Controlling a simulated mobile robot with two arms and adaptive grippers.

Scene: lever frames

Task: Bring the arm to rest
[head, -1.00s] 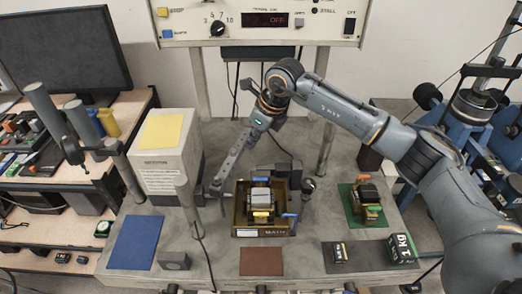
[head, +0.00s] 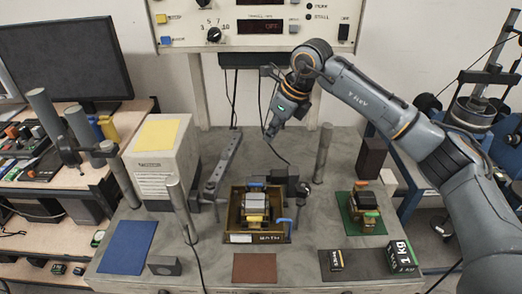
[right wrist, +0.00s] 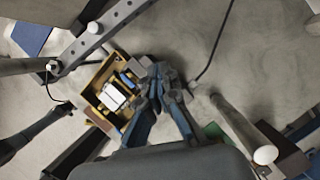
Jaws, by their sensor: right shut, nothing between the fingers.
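My right arm reaches in from the right in the head view. Its gripper (head: 271,135) hangs above the back part of the grey bench (head: 345,150), behind the brass tray. The gripper is shut and empty, just right of the upper end of a grey perforated lever bar (head: 225,165), with a gap between them. The right wrist view shows the fingers (right wrist: 163,80) close together over the bench, beside the tray. The lever bar also shows there (right wrist: 105,30), apart from the fingers. My left gripper is not seen.
A brass tray (head: 240,238) with blocks stands mid-bench. Upright posts (head: 323,150) (head: 182,210) rise near the lever and tray. A control panel (head: 180,25) hangs at the back. A white box (head: 158,178) stands left; weights (head: 402,255) lie front right. The blue mat (head: 127,247) is bare.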

